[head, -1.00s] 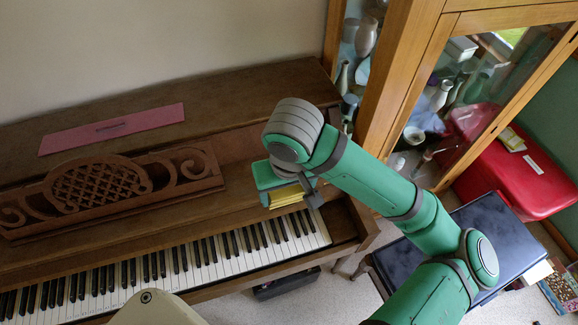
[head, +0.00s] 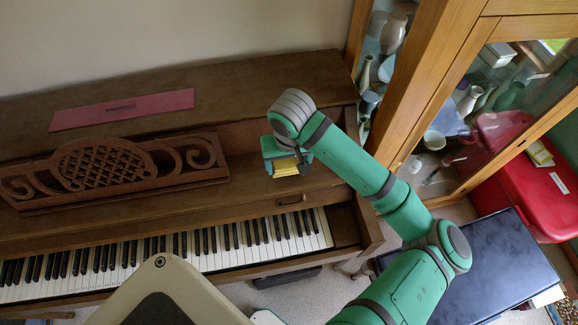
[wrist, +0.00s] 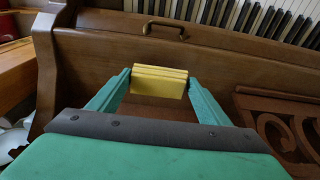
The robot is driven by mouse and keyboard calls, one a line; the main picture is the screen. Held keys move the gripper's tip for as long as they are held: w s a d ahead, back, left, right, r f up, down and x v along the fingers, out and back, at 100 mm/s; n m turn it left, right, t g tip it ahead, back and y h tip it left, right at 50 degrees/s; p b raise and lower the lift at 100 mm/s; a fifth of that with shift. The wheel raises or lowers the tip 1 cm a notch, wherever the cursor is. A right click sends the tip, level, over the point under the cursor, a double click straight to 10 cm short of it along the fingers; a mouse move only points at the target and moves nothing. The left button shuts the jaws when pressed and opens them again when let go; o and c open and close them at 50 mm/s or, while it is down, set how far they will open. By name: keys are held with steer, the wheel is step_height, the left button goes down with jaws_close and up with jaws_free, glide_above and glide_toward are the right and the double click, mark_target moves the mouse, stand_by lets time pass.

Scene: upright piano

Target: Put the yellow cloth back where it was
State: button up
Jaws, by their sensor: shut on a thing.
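The yellow cloth (head: 285,167) is a small folded block between the fingers of my gripper (head: 287,160). It also shows in the wrist view (wrist: 160,82), pinched between the two green fingertips of my gripper (wrist: 160,85). The cloth hangs in front of the right part of the brown upright piano (head: 230,188), above the keys and right of the carved music stand (head: 130,165). A gap to the wood below cannot be judged surely.
A pink flat piece (head: 122,109) lies on the piano top, whose right part is bare. A small handle (wrist: 163,28) sits on the wood near the keys (head: 165,250). A glass-doored cabinet (head: 440,90) stands close on the right.

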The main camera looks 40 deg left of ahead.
mark_target(289, 167)
steer(key=shift+w+f, duration=0.1)
steer(key=shift+f, duration=1.55)
steer(key=shift+f, duration=0.15)
steer(key=o, duration=1)
steer(key=r, duration=0.4)
steer(key=d+r, duration=0.1)
steer(key=r, duration=0.3)
steer(key=s+r, duration=0.1)
steer(key=r, duration=0.3)
steer(key=shift+d+r, duration=0.15)
steer(key=shift+s, duration=0.1)
